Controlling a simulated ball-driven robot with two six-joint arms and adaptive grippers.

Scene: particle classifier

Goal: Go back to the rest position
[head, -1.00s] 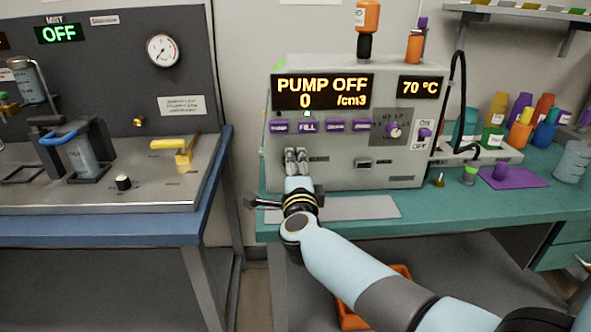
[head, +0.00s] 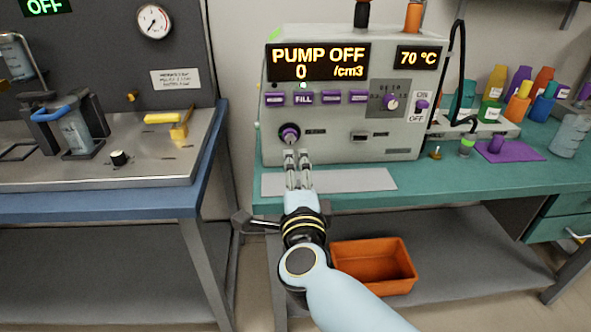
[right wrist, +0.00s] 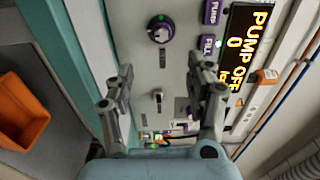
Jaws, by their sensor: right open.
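My right gripper (head: 297,157) is in front of the pump machine (head: 345,70), just below its purple-and-black knob (head: 289,134). In the right wrist view its two fingers (right wrist: 165,85) are spread with nothing between them. The knob (right wrist: 160,29) shows there beyond the fingertips, apart from them. The machine's display (head: 319,69) reads PUMP OFF, 0 /cm3, and a second one reads 70 °C. My left gripper is not in view.
The machine stands on a green bench (head: 440,183) with a grey mat (head: 350,180) in front. An orange bin (head: 375,268) sits on the shelf below. A blue-edged bench (head: 110,205) with a steel top is on the left. Coloured bottles (head: 493,85) stand at the right.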

